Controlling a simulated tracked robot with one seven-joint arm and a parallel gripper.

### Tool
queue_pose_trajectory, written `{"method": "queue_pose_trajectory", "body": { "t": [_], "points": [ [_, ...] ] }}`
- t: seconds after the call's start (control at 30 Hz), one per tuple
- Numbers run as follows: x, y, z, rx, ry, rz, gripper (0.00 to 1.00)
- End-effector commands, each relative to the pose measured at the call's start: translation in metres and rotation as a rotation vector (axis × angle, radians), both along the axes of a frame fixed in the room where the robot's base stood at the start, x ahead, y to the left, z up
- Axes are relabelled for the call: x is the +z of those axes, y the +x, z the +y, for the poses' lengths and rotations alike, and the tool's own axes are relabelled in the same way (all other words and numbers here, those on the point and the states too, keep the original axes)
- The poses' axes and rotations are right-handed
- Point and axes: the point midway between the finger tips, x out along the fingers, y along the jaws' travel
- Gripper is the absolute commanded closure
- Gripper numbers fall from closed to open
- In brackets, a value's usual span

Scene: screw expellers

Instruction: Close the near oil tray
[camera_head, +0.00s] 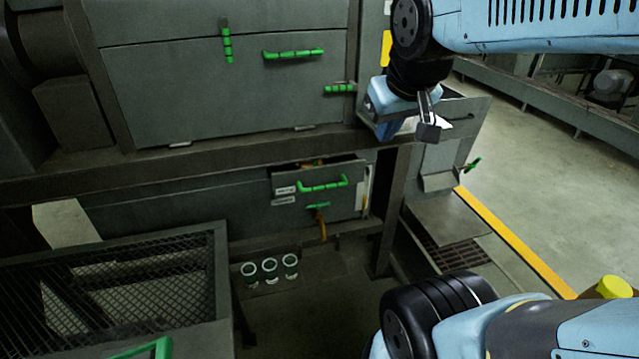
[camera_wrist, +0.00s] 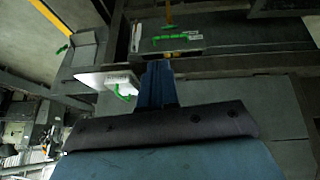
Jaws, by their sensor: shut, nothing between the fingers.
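The near oil tray (camera_head: 335,205) is a grey drawer low in the machine frame, with a green bar handle (camera_head: 323,186) and small white labels on its front. Its top edge shows a dark gap with something orange inside, so it seems to stand partly out. In the wrist view, the tray front with a green handle (camera_wrist: 170,38) appears at the top, beyond my fingers. My gripper (camera_head: 388,131) is up and to the right of the tray, by the frame beam, apart from the handle. In the wrist view its blue fingers (camera_wrist: 157,75) are together and empty.
A dark post (camera_head: 388,215) stands just right of the tray. Right of it is a grey chute (camera_head: 440,181) with a green handle. Three round cups (camera_head: 269,268) sit below the tray. A mesh-topped box (camera_head: 120,285) stands at the lower left. Open floor lies right.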

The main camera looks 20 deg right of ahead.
Motion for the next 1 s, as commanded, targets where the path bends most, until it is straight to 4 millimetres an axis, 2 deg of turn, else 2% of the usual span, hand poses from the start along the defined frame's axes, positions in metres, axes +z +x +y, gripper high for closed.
{"method": "queue_pose_trajectory", "body": {
  "t": [0.3, 0.57, 0.8, 1.0],
  "points": [
    [-0.029, 0.096, -0.054, 0.134, -0.275, -0.041, 1.0],
    [-0.069, 0.168, -0.082, 0.345, -0.443, -0.067, 1.0],
    [-0.125, 0.219, -0.091, 0.592, -0.521, -0.09, 1.0],
    [-0.184, 0.246, -0.086, 0.821, -0.514, -0.116, 1.0]
  ]
}}
